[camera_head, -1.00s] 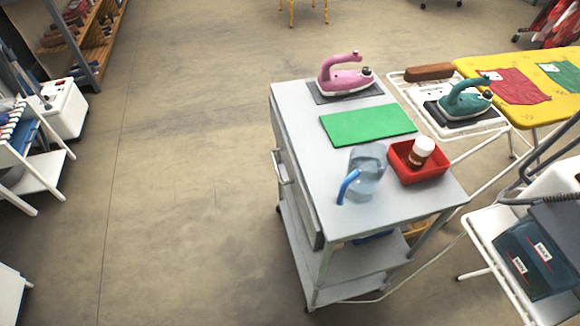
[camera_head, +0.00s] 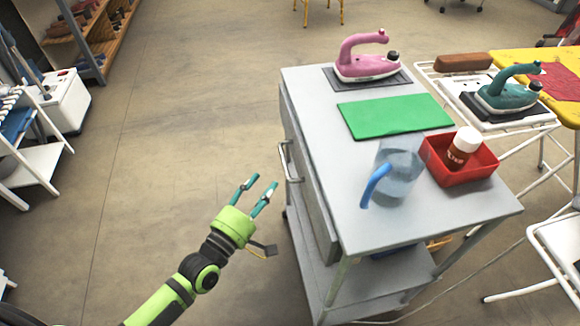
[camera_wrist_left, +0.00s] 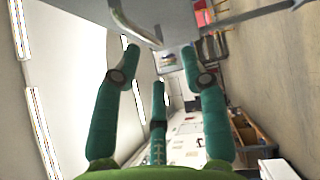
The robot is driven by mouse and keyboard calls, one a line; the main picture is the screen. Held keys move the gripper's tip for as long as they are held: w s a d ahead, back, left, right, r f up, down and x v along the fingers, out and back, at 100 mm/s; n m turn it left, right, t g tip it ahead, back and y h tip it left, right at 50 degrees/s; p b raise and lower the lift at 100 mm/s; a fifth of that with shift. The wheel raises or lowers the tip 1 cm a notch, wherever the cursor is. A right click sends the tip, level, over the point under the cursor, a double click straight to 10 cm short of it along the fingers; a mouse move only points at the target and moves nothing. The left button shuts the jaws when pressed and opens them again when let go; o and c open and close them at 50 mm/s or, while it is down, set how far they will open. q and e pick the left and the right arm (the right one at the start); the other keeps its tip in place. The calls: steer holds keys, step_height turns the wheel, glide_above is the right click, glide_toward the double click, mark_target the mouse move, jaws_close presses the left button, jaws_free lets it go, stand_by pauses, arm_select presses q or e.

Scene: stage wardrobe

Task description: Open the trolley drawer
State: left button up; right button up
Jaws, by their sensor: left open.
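The grey trolley (camera_head: 335,262) stands at the right of the head view. Its drawer (camera_head: 311,185) is in the left side, under the top, and looks closed. The drawer's bar handle (camera_head: 287,163) sticks out to the left; a curved metal bar, likely this handle (camera_wrist_left: 135,27), shows at the top of the left wrist view. My left gripper (camera_head: 257,187) is open and empty, left of the handle and apart from it. Its teal fingers (camera_wrist_left: 160,75) are spread in the left wrist view. My right gripper is not in view.
On the trolley top are a pink iron (camera_head: 366,60), a green mat (camera_head: 395,116), a water jug (camera_head: 400,168) with a blue handle, and a red tray (camera_head: 472,172) holding a bottle (camera_head: 463,148). An ironing board (camera_head: 556,75) is behind right.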

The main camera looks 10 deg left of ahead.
arm_select(q)
steer(key=w+d+r, duration=0.2)
steer(key=w+d, duration=0.1)
steer(key=w, duration=0.3)
steer(key=shift+w+r+n+h, duration=0.25)
steer(key=shift+n+h, duration=0.05)
jaws_close()
